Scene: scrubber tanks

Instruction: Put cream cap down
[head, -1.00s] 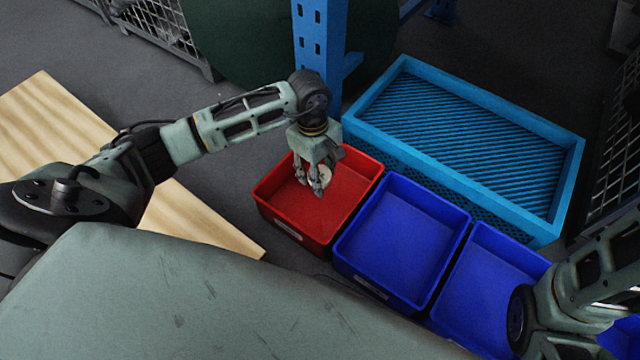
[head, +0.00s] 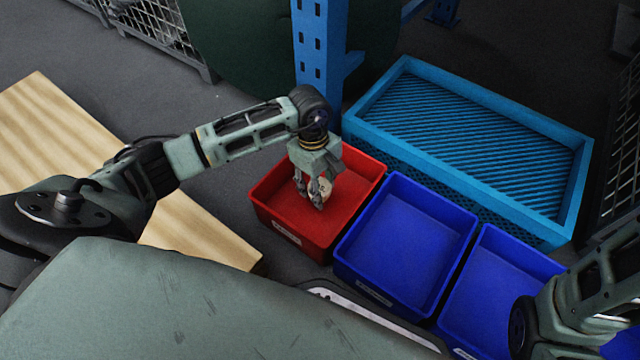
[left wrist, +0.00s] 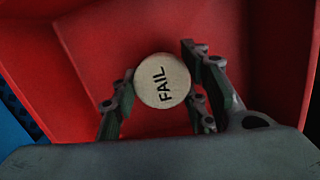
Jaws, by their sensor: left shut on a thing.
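How far the cap is above the bin floor is hard to tell. My right gripper is out of view; only my right arm shows.
A blue bin (head: 410,240) stands right of the red one, and another blue bin (head: 492,290) beyond it. Both look empty. A large light-blue crate (head: 465,150) lies behind them. A blue upright post (head: 318,50) stands close behind my left arm. A wooden board (head: 60,125) lies at left.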

